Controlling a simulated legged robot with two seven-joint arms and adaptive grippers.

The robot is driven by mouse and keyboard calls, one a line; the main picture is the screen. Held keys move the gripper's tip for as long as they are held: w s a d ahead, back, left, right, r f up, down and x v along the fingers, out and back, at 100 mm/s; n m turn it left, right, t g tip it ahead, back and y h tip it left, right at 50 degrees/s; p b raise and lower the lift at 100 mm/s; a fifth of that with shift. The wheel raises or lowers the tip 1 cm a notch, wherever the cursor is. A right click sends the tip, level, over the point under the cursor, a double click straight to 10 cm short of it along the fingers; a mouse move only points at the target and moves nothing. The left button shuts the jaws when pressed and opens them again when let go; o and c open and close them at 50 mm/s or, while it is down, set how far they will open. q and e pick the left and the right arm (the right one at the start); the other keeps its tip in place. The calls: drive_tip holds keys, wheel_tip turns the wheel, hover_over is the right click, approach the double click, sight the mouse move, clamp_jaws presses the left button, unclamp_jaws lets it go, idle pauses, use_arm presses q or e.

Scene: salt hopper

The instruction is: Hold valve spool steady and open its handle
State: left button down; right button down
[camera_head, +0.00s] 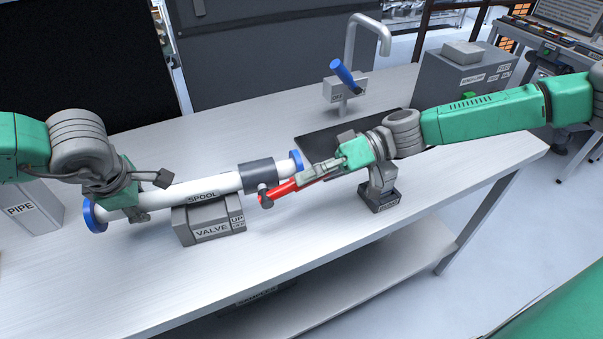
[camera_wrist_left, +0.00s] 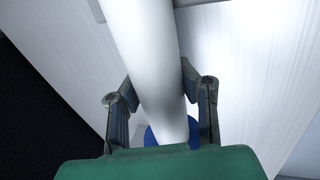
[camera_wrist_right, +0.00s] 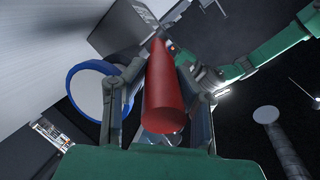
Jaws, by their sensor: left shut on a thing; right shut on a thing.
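The white valve spool (camera_head: 213,188) with blue end flanges lies across the grey VALVE block (camera_head: 205,222), with a grey collar (camera_head: 256,176) near its right end. Its red handle (camera_head: 279,191) sticks out from the collar toward the right. My left gripper (camera_head: 140,190) is shut on the spool near its left flange; in the left wrist view its fingers (camera_wrist_left: 160,90) sit on both sides of the white tube (camera_wrist_left: 150,50). My right gripper (camera_head: 312,176) is shut on the red handle, which lies between its fingers in the right wrist view (camera_wrist_right: 165,95).
A PIPE box (camera_head: 30,212) stands at the left of the table (camera_head: 330,240). A grey fixture (camera_head: 380,195) stands under my right wrist beside a dark mat (camera_head: 325,145). A tap (camera_head: 362,50) and a blue-handled valve (camera_head: 343,80) stand behind. The front table is clear.

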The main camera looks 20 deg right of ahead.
idle(0.5)
drive_tip(key=c, duration=1.3)
unclamp_jaws()
drive_tip(key=shift+d, duration=0.1)
drive_tip(key=v, duration=1.2)
drive_tip(key=shift+w+f, duration=0.1)
drive_tip(key=shift+f, duration=0.2)
